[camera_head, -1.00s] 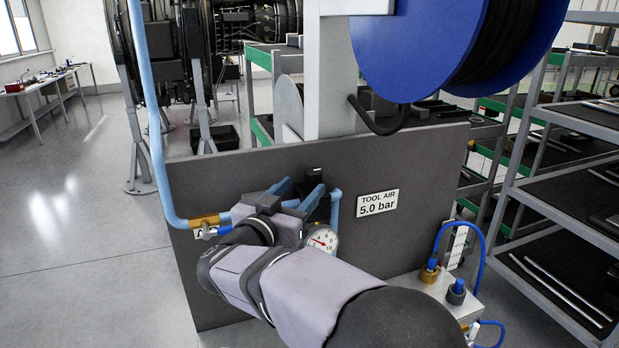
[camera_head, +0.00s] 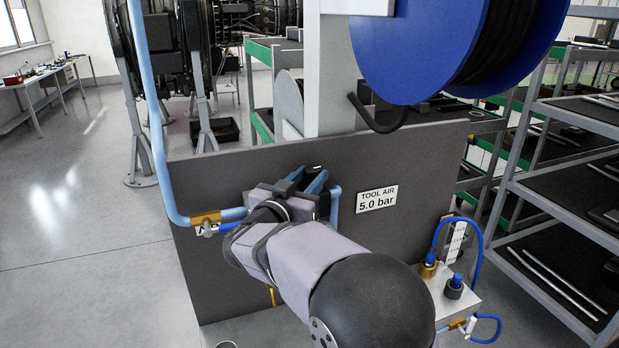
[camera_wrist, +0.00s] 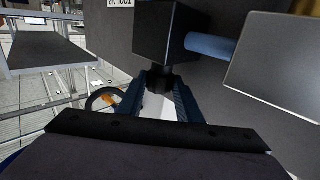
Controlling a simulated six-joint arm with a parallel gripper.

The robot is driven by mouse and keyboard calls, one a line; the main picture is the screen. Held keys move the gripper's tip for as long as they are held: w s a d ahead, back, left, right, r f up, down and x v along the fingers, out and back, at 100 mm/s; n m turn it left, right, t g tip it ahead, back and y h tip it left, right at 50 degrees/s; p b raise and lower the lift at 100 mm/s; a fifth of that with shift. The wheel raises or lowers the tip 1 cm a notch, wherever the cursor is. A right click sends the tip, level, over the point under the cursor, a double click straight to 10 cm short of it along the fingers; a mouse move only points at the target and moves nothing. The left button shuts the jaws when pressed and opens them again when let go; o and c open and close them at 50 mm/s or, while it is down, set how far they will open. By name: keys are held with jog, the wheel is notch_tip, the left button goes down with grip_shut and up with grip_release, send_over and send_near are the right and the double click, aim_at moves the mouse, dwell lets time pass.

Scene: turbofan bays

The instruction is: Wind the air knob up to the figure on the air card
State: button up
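The air card (camera_head: 376,199) on the grey panel reads "TOOL AIR 5.0 bar". In the head view my gripper (camera_head: 306,180) is at the panel, left of the card, and my arm hides the knob there. In the wrist view my gripper (camera_wrist: 160,84) has one finger on each side of the dark air knob (camera_wrist: 158,79), below the black regulator body (camera_wrist: 165,30). The fingertips are very close to the knob; I cannot tell if they press on it. The gauge (camera_wrist: 104,98) shows edge-on beside the left finger, and its reading cannot be read. My arm hides it in the head view.
A light blue pipe (camera_head: 157,140) runs down to a brass fitting (camera_head: 206,217) left of my gripper. A blue hose reel (camera_head: 425,50) hangs above. A metal block with blue hoses (camera_head: 450,290) stands at lower right. Shelving (camera_head: 560,200) is on the right.

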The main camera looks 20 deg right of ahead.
jog(key=shift+w+a+r+m+g+h+p, duration=0.15)
jog(key=shift+r+m+g+h+p, duration=0.15)
jog(key=shift+m+g+h+p, duration=0.9)
jog(key=g+p, duration=0.1)
jog(key=m+g+h+p, duration=0.1)
jog(key=p, duration=0.1)
jog(key=shift+w+a+m, duration=0.1)
jog(key=shift+w+m, duration=0.1)
jog(key=shift+m, duration=0.1)
jog(key=shift+f+m+g+h+p, duration=0.15)
jog(key=shift+m+g+h+p, duration=0.15)
jog(key=shift+g+p, duration=0.35)
jog(key=o, duration=1.1)
jog(key=shift+c, duration=0.2)
jog(key=shift+f, duration=0.1)
